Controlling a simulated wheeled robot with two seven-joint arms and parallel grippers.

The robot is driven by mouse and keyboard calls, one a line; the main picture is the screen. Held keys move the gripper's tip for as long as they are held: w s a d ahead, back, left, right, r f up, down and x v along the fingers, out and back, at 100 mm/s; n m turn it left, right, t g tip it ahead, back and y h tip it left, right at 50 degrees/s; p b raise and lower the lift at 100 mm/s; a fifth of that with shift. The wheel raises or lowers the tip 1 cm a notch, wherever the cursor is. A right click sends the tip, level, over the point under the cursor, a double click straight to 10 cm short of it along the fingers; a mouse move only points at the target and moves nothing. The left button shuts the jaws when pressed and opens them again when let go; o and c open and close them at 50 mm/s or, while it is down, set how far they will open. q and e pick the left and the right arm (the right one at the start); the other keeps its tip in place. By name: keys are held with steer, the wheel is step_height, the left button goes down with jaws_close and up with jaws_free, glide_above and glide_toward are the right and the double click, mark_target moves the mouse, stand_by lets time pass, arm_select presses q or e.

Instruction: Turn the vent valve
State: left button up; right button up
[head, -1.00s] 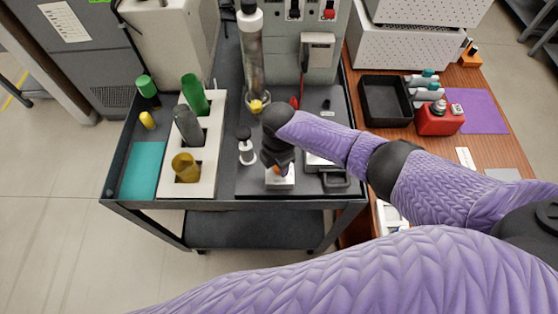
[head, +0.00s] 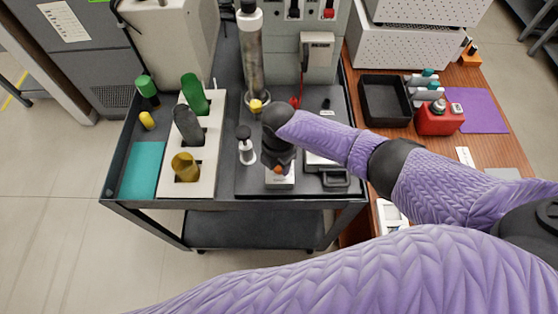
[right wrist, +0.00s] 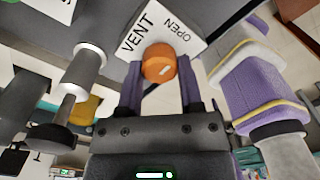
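The vent valve is an orange round knob (right wrist: 158,63) with a white mark, on a white block (right wrist: 190,38) lettered VENT and OPEN. In the head view the knob (head: 278,170) shows partly below my right gripper, and its white block (head: 280,182) sits near the front edge of the cart. My right gripper (right wrist: 160,72) points down at the knob, with one finger on each side of it. The fingers look closed against the knob's sides; the exact contact is hard to see. My left gripper is not in view.
A black-and-white plunger-like part (head: 246,150) stands close left of the gripper. A white rack (head: 205,150) with several coloured bottles is further left. A small scale-like device (head: 335,178) is close right. A glass column (head: 252,60) rises behind.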

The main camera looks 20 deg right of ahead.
steer(key=o, duration=0.5)
steer(key=shift+c, duration=0.2)
step_height(320, 180, up, 10)
steer(key=p, duration=0.3)
